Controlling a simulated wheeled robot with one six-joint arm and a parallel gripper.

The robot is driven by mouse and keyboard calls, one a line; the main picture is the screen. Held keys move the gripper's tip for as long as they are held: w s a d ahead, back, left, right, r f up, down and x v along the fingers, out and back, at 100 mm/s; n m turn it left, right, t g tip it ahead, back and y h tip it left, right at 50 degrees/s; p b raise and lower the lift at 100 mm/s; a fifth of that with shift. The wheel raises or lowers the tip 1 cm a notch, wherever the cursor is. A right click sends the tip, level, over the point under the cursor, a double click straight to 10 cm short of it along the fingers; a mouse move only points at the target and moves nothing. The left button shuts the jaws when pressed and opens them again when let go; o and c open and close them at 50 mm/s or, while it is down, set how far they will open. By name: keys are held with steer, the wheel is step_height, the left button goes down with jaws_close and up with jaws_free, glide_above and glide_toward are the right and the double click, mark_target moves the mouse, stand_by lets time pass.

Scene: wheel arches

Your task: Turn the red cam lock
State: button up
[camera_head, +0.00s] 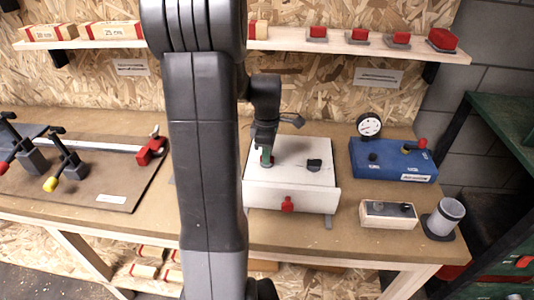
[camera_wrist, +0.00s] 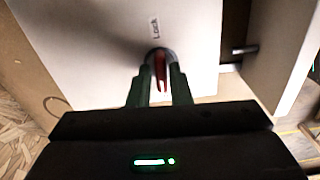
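The red cam lock (camera_wrist: 160,66) stands on the top of a white box (camera_head: 250,160), beside a printed "Lock" label. My gripper (camera_head: 266,156) points down at it. In the wrist view, my gripper's two green fingers (camera_wrist: 160,80) stand on either side of the red lock piece, very close to it. I cannot tell whether they press on it. In the head view, the lock is mostly hidden by the fingers. The box has a front panel with a red knob (camera_head: 287,204). In the wrist view, this panel (camera_wrist: 285,50) stands apart from the box, with a metal rod between.
A dark fitting (camera_head: 314,165) sits on the box top to the right. A blue gauge box (camera_head: 393,163), a small wooden block (camera_head: 387,214) and a grey cup (camera_head: 444,217) stand further right. A clamp board (camera_head: 85,180) lies left. A shelf (camera_head: 350,46) runs behind.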

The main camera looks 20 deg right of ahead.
steer(key=shift+o, duration=1.1)
step_height(320, 180, up, 14)
steer(key=shift+f, duration=0.2)
step_height(320, 180, down, 14)
steer(key=shift+r, duration=0.15)
steer(key=shift+r, duration=0.1)
stand_by(0.4)
